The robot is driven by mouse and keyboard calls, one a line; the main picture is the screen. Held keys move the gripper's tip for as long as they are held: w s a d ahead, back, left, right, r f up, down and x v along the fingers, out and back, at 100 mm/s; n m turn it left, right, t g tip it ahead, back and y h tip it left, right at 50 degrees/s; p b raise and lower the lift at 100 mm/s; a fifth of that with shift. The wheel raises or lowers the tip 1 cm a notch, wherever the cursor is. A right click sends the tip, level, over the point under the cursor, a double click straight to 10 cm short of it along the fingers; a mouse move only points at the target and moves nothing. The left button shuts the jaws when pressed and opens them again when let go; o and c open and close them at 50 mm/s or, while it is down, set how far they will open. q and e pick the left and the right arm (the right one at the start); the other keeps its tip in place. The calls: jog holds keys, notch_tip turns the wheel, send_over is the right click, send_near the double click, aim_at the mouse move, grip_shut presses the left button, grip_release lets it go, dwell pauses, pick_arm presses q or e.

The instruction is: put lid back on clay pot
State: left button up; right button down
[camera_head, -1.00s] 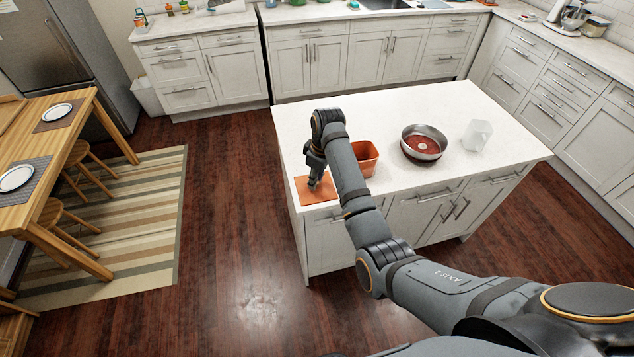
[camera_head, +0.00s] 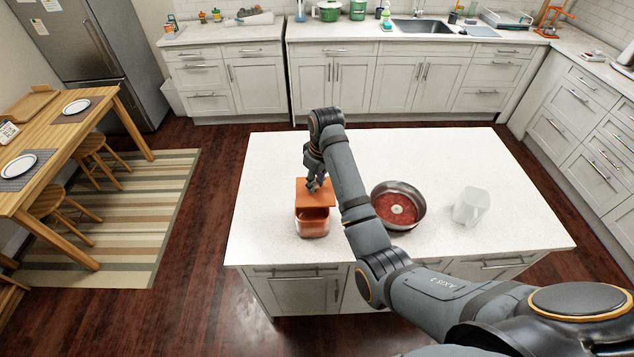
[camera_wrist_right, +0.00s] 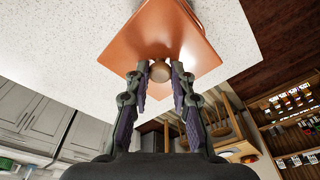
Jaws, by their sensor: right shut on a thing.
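The square orange clay lid (camera_head: 303,196) hangs from my right gripper (camera_head: 316,184). In the right wrist view, the gripper (camera_wrist_right: 161,72) is shut on the round knob of the lid (camera_wrist_right: 150,30), one finger on each side. The clay pot (camera_head: 313,222) stands upright on the white island, just below the lid in the head view. The lid overlaps the pot's far part, and the near part of the opening shows. I cannot tell whether lid and pot touch. My left gripper is not in view.
On the white island (camera_head: 270,165), a metal pan (camera_head: 418,215) with red contents and a clear pitcher (camera_head: 470,206) stand right of my right arm. The island's left and far parts are clear. A wooden table (camera_head: 60,135) with plates stands at the left.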

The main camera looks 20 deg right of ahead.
aim_at(313, 195)
jog(key=shift+s+a+r, duration=0.1)
jog(key=shift+a, duration=0.85)
jog(key=shift+f, duration=0.55)
jog(key=f, duration=0.1)
jog(key=d+f, duration=0.1)
jog(key=f, duration=0.1)
jog(key=shift+a+f, duration=0.1)
jog(key=shift+f, duration=0.4)
jog(key=shift+a+f, duration=0.15)
jog(key=shift+f, duration=0.05)
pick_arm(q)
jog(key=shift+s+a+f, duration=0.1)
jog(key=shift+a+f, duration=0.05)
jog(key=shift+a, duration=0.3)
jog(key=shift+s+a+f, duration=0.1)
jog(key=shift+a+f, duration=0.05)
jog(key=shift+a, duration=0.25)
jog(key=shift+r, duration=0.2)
pick_arm(e)
jog(key=shift+r, duration=0.1)
